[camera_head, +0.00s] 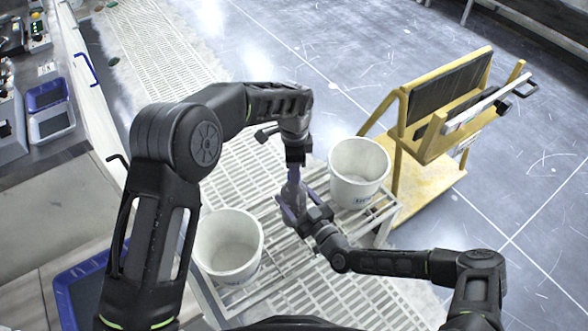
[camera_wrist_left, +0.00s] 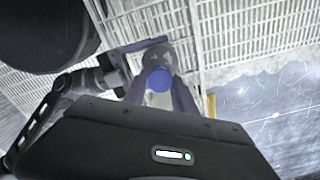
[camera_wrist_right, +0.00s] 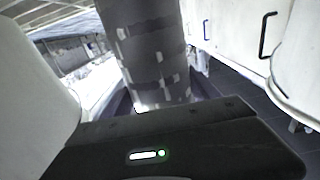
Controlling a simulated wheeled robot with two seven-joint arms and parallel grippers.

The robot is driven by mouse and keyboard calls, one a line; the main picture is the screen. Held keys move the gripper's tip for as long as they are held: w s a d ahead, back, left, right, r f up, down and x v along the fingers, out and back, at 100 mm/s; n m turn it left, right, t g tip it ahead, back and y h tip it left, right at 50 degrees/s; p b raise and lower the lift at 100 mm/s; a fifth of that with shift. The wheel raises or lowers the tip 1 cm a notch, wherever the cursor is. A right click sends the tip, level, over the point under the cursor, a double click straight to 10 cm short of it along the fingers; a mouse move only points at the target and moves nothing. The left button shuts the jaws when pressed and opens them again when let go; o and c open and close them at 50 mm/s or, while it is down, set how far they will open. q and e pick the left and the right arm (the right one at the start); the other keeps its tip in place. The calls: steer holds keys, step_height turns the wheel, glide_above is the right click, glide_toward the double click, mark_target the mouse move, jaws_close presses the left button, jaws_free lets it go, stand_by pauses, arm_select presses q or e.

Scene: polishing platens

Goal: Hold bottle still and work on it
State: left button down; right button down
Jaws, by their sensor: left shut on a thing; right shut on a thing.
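The bottle (camera_head: 293,190) stands upright between my two grippers, above a slatted rack. Its blue cap (camera_wrist_left: 160,79) shows in the left wrist view between the purple fingers of my left gripper. My left gripper (camera_head: 295,174) comes down from above and is shut at the bottle's top. My right gripper (camera_head: 291,205) reaches in from the right and is shut around the bottle's body lower down. In the right wrist view a grey mottled cylinder (camera_wrist_right: 150,50), apparently the bottle, rises between the fingers. The fingers hide much of the bottle.
A white bucket (camera_head: 228,246) stands left of the grippers and another white bucket (camera_head: 358,172) to their right, both close. The slatted rack (camera_head: 285,262) lies beneath. A yellow cart (camera_head: 427,175) stands at right, with open floor beyond. A blue tray (camera_head: 75,285) lies lower left.

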arm_select(q)
steer(key=n, duration=0.5)
steer(key=shift+n, duration=0.4)
steer(key=n, duration=0.2)
steer(key=shift+n, duration=0.4)
steer(key=n, duration=0.5)
steer(key=shift+r, duration=0.1)
steer(key=n, duration=1.6)
steer(key=shift+n, duration=0.3)
steer(key=n, duration=0.3)
